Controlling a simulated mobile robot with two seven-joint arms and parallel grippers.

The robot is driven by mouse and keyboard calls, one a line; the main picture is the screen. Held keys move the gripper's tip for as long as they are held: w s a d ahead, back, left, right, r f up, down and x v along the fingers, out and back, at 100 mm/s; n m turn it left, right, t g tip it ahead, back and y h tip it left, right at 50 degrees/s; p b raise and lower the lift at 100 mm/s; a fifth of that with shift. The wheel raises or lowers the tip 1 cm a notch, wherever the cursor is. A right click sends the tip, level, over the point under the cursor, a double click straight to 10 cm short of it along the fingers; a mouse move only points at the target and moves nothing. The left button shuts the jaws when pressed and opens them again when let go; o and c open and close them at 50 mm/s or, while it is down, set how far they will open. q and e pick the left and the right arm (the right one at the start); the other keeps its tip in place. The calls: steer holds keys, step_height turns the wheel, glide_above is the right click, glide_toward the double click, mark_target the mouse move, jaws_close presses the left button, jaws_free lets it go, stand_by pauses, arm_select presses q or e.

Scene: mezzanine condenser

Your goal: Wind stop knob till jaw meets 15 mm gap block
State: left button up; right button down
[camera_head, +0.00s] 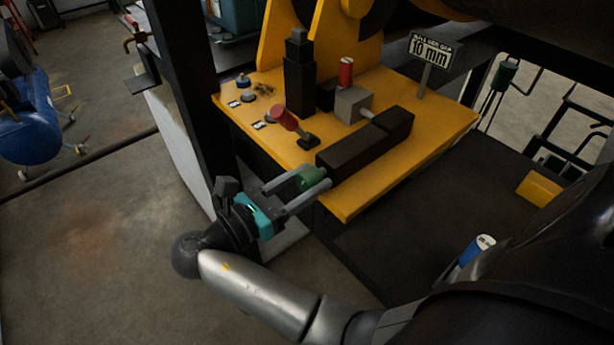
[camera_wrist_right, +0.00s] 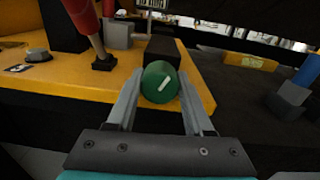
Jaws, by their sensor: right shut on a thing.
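My right gripper (camera_head: 316,179) is shut on a green round knob (camera_head: 309,176) at the near end of a long dark housing (camera_head: 352,152). In the right wrist view the knob (camera_wrist_right: 160,82) sits between both fingers, with a pale slanted line on its face. A grey block (camera_head: 353,104) with a red cylinder (camera_head: 346,72) on top stands behind the housing, and a short pale rod runs between them. A sign (camera_head: 430,50) reads 10 mm, not 15 mm. I cannot tell which part is the gap block, or whether the jaw touches it. My left gripper is not in view.
A red-handled lever (camera_head: 284,117) stands close beside the housing on the yellow bench (camera_head: 440,122). A black post (camera_head: 299,75) and small buttons (camera_head: 243,81) are farther left. A yellow block (camera_head: 540,188) and a blue cylinder (camera_head: 478,250) are at right.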

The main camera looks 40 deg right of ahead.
steer(key=m, duration=0.4)
steer(key=shift+m+p, duration=0.3)
steer(key=shift+m, duration=0.1)
steer(key=shift+c, duration=1.4)
jaws_free()
